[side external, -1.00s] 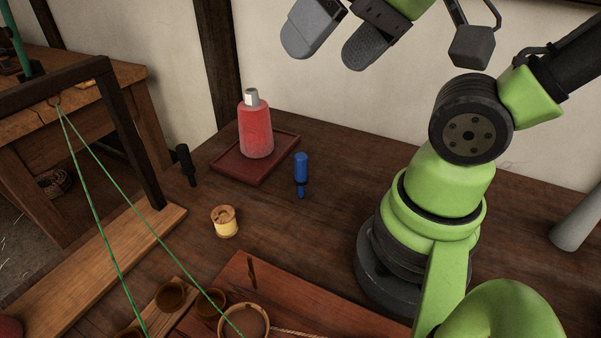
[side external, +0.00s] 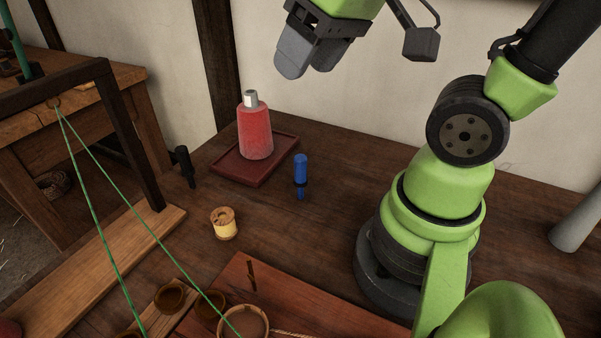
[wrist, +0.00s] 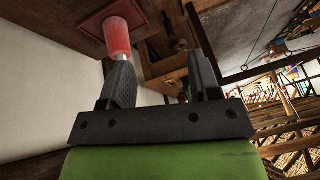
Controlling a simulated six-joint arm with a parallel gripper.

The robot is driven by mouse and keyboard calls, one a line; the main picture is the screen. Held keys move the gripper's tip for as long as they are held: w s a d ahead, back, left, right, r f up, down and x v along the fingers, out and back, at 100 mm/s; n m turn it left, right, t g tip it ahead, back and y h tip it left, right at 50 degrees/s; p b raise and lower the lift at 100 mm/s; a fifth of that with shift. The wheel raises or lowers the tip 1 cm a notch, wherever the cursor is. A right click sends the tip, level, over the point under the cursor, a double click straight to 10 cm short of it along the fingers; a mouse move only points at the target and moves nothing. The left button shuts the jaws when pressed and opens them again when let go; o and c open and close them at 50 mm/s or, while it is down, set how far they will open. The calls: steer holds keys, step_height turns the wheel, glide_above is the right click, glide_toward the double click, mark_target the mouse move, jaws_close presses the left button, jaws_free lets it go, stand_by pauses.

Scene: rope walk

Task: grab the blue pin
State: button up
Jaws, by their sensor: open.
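The blue pin (side external: 301,169) stands upright on the dark wooden table, just right of the red tray's near right edge. My gripper (side external: 306,66) is open and empty, high above the table and well above the pin in the side view. Its two grey fingers also show apart in the wrist view (wrist: 160,78). I cannot make out the blue pin in the wrist view.
A red bottle (side external: 255,132) stands on a dark red tray (side external: 231,172), close to the pin. Table right of the pin is clear.

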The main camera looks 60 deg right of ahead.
steer(key=w+d+f+n+g, duration=0.4)
steer(key=w+d+f, duration=0.1)
steer(key=f, duration=0.4)
steer(key=n+g, duration=0.1)
glide_above(301, 157)
steer(key=w, duration=0.1)
steer(key=f, duration=0.3)
steer(key=shift+a+f+h, duration=0.3)
steer(key=shift+f+h, duration=0.05)
steer(key=shift+h, duration=0.05)
steer(key=shift+n+g, duration=0.3)
step_height(301, 157, down, 4)
steer(key=shift+f, duration=0.15)
steer(key=shift+s+d+f, duration=0.1)
steer(key=shift+s+f, duration=0.05)
steer(key=shift+f, duration=0.85)
steer(key=shift+s+d+f, duration=0.1)
steer(key=shift+s+f, duration=0.05)
steer(key=shift+f, duration=0.8)
steer(key=shift+s+d+f, duration=0.1)
steer(key=shift+s+f, duration=0.05)
steer(key=shift+f, duration=0.85)
steer(key=c, duration=1)
